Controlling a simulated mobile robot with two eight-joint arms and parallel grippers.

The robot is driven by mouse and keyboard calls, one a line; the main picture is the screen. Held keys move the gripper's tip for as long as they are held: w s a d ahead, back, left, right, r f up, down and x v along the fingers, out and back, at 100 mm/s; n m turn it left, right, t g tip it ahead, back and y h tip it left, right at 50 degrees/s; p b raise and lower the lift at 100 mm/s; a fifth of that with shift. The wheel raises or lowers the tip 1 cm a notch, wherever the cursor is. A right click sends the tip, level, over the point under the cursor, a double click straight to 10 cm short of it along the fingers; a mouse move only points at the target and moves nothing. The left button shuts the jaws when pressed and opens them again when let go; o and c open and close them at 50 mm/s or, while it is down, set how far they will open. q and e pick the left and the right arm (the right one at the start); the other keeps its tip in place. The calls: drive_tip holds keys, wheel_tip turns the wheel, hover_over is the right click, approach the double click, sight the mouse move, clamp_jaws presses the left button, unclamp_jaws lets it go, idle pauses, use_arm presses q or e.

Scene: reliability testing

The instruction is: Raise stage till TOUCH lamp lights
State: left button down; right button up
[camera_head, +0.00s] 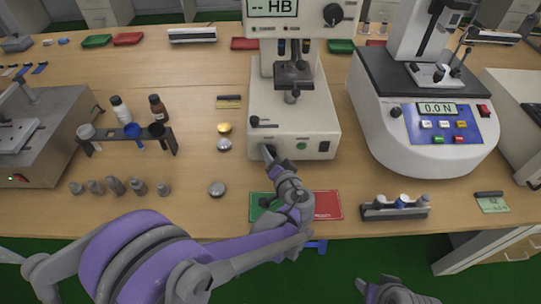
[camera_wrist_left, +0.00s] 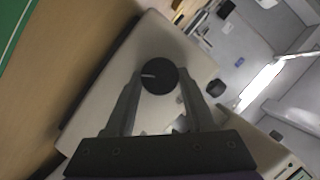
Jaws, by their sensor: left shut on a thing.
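The hardness tester (camera_head: 322,117) stands at the back middle, its display reading "-- HB". Its dark stage (camera_head: 293,74) sits on a post under the head, with a visible gap to the indenter area. My left gripper (camera_head: 268,153) is at the lower left of the tester's front face. In the left wrist view, its two fingers (camera_wrist_left: 159,100) are shut on a round black knob (camera_wrist_left: 159,76) with a white pointer mark. In the head view the gripper mostly hides this knob. My right gripper (camera_head: 390,290) is low at the bottom edge, away from everything. I cannot make out a TOUCH lamp.
A force tester (camera_head: 420,150) reading 0.0 N stands to the right. A bottle rack (camera_head: 127,140), several small weights (camera_head: 115,186) and a round metal block (camera_head: 217,189) are on the left. A small rack (camera_head: 396,208) is at front right.

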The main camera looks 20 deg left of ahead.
use_arm(q)
drive_tip(key=m+y+b, duration=0.1)
drive_tip(key=m, duration=0.1)
drive_tip(key=m+y+b, duration=0.1)
drive_tip(key=m, duration=0.1)
drive_tip(key=shift+d+f+t, duration=0.1)
drive_tip(key=shift+f+t, duration=0.25)
drive_tip(key=shift+t, duration=0.05)
drive_tip(key=m+t+y+b, duration=0.1)
drive_tip(key=m+b, duration=0.1)
drive_tip(key=m, duration=0.2)
drive_tip(key=shift+m, duration=0.3)
drive_tip(key=shift+c, duration=1.2)
unclamp_jaws()
drive_tip(key=shift+s+d, duration=0.1)
drive_tip(key=v, duration=1)
drive_tip(key=shift+s+d+f, duration=0.2)
drive_tip(key=shift+f, duration=0.15)
